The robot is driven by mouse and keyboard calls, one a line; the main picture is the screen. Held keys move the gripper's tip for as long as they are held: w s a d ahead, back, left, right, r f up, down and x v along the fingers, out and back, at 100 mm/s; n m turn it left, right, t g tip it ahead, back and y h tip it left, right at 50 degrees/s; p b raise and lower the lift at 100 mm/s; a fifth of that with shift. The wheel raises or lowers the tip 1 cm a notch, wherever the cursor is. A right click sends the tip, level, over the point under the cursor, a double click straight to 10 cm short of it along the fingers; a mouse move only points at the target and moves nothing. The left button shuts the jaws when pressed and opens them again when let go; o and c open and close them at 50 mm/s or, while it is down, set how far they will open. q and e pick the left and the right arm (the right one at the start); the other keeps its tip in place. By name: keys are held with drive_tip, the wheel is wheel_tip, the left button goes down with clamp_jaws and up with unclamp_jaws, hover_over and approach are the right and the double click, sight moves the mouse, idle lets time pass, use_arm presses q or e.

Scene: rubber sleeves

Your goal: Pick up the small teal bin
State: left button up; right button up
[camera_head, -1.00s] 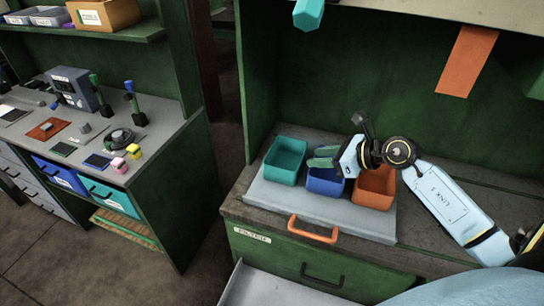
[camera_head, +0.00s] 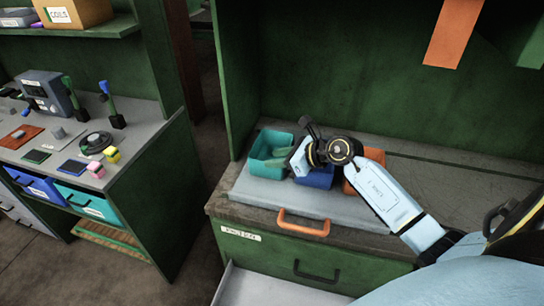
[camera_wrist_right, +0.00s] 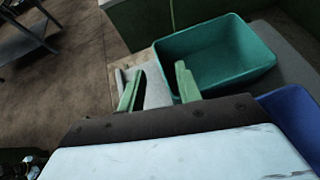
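The small teal bin (camera_head: 266,168) is the leftmost of three bins on a grey tray (camera_head: 252,190). It stands upright and looks empty in the right wrist view (camera_wrist_right: 222,50). My right gripper (camera_head: 276,160) has its green fingers over the teal bin in the head view. In the right wrist view the fingers (camera_wrist_right: 158,78) are apart with nothing between them. One finger overlaps the bin's near left edge and the other is left of it. I cannot tell whether either touches the bin. My left gripper is not in view.
A blue bin (camera_head: 316,180) stands right beside the teal one, partly behind my right gripper. An orange bin (camera_head: 350,186) is farther right, mostly hidden by my arm. The tray has an orange handle (camera_head: 303,222) in front. The counter right of my arm is clear.

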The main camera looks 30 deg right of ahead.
sight(261, 161)
drive_tip(key=x, duration=0.5)
drive_tip(key=shift+s+a, duration=0.1)
clamp_jaws()
